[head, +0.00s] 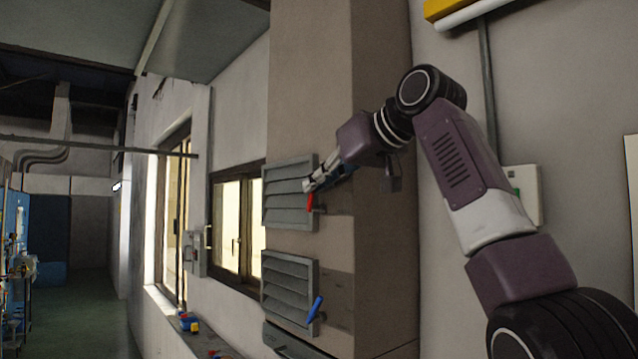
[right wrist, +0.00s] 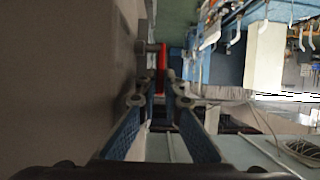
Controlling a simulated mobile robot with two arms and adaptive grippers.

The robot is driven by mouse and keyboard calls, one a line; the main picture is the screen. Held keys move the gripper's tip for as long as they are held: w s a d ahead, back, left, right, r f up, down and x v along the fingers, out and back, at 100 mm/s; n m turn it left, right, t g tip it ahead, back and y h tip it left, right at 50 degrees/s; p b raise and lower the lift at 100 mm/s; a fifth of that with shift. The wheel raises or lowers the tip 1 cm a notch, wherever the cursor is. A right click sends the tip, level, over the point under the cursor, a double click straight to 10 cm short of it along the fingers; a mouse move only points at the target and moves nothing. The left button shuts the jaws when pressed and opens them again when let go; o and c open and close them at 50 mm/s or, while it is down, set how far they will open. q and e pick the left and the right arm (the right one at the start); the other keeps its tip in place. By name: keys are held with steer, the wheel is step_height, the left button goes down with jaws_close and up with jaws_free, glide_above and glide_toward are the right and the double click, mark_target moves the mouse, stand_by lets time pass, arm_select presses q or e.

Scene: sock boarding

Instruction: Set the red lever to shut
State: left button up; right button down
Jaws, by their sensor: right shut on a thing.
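The red lever (head: 310,202) sits at the right edge of the upper grey louvred vent (head: 288,192) on the brown column. In the head view its visible part hangs roughly straight down from under my gripper. My right gripper (head: 310,186) reaches in from the right and is at the lever's upper part. In the right wrist view the red lever (right wrist: 162,66) shows just beyond and between the fingertips (right wrist: 160,92), which are close together. The right gripper is shut on the lever; the exact contact is partly hidden by the fingers. My left gripper is in neither view.
A lower louvred vent (head: 288,290) has a blue lever (head: 315,309), tilted. A window (head: 236,222) is left of the column. A ledge (head: 190,335) below holds small coloured objects. A white box (head: 526,195) is on the wall at right. Open floor (head: 85,305) lies at far left.

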steer(key=shift+r, duration=0.1)
steer(key=c, duration=2.4)
jaws_free()
steer(key=shift+w, duration=0.1)
steer(key=v, duration=1.1)
steer(key=shift+s+d+r, duration=0.1)
steer(key=shift+s, duration=0.25)
